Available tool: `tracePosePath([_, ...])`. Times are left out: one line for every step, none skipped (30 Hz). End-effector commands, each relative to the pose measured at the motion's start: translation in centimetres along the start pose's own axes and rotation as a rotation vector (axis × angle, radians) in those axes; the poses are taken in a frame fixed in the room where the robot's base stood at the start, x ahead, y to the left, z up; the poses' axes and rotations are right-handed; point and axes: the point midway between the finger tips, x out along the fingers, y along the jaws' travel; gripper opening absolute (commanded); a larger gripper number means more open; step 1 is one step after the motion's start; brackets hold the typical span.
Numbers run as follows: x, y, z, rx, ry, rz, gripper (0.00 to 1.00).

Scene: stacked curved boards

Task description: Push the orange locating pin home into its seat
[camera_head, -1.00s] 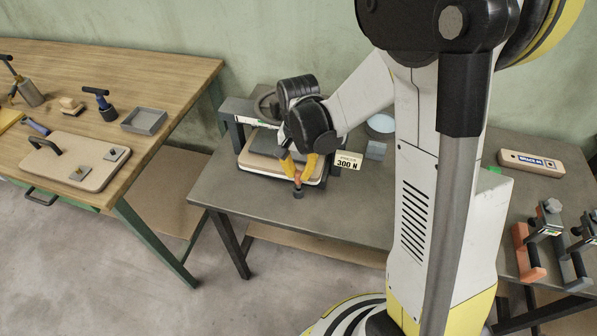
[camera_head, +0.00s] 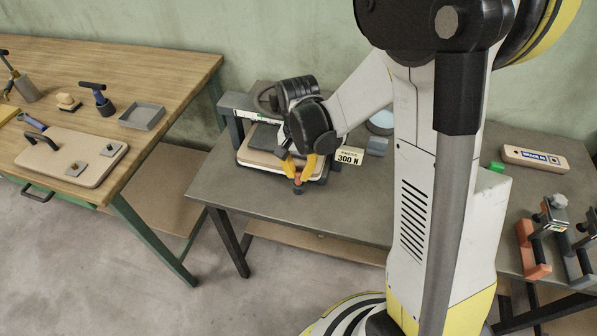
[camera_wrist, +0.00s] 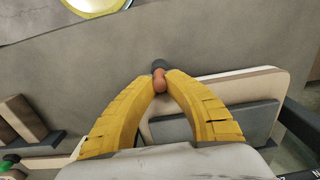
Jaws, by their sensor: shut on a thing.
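The orange locating pin (camera_head: 298,178) is between the tips of my yellow gripper fingers (camera_head: 297,172) at the front edge of the stacked boards (camera_head: 250,159). My gripper is shut on the pin, which also shows in the wrist view (camera_wrist: 160,86). A dark round piece (camera_wrist: 159,65) is at the pin's far end in the wrist view. The boards, pale with a dark grey plate (camera_wrist: 212,122) on top, lie in a dark press frame (camera_head: 236,128). I cannot see the seat or how deep the pin sits.
A "300 N" sign (camera_head: 349,157) stands right of the boards. The grey table (camera_head: 225,190) is bare in front. A wooden bench (camera_head: 180,75) at left holds a board with a handle (camera_head: 70,158) and a grey tray (camera_head: 142,117). Clamps (camera_head: 535,245) stand at right.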

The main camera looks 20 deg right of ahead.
Motion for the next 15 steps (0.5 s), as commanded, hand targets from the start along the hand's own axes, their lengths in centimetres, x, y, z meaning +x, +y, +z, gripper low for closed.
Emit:
tracePosePath([0.2, 0.0, 0.0, 0.000, 0.000, 0.000, 0.00])
tracePosePath([0.3, 0.0, 0.0, 0.000, 0.000, 0.000, 0.00])
tracePosePath([0.4, 0.0, 0.0, 0.000, 0.000, 0.000, 0.00])
tracePosePath([0.5, 0.0, 0.0, 0.000, 0.000, 0.000, 0.00])
tracePosePath([0.5, 0.0, 0.0, 0.000, 0.000, 0.000, 0.00])
tracePosePath([0.6, 0.0, 0.0, 0.000, 0.000, 0.000, 0.00])
tracePosePath([0.7, 0.0, 0.0, 0.000, 0.000, 0.000, 0.00])
tracePosePath([0.7, 0.0, 0.0, 0.000, 0.000, 0.000, 0.00])
tracePosePath([0.8, 0.0, 0.0, 0.000, 0.000, 0.000, 0.00])
tracePosePath([0.9, 0.0, 0.0, 0.000, 0.000, 0.000, 0.00])
tracePosePath([1.0, 0.0, 0.0, 0.000, 0.000, 0.000, 0.00])
tracePosePath([1.1, 0.0, 0.0, 0.000, 0.000, 0.000, 0.00])
tracePosePath([1.1, 0.0, 0.0, 0.000, 0.000, 0.000, 0.00])
tracePosePath([1.2, 0.0, 0.0, 0.000, 0.000, 0.000, 0.00])
tracePosePath([1.3, 0.0, 0.0, 0.000, 0.000, 0.000, 0.00])
